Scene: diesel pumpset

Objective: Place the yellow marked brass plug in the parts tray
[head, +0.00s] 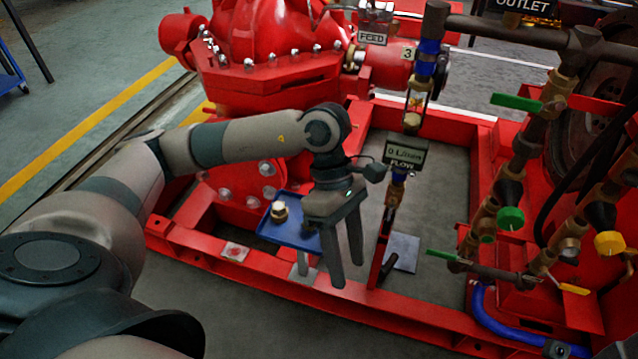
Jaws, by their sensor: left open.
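The blue parts tray (268,230) sits on the red frame in front of the pump, at the middle left of the head view. A small brass plug (279,213) with a pale, cream-coloured top stands upright in it, towards its back left. I cannot make out a clear yellow mark on it. My left gripper (347,274) hangs with its fingers pointing down, just right of the tray. It is open and empty, apart from the plug, and its body hides the tray's right part. My right gripper is not in view.
The flow display (405,155) and its vertical pipe stand just right of my left gripper. A grey plate (402,252) lies inside the red frame (250,278). Floor in front is clear.

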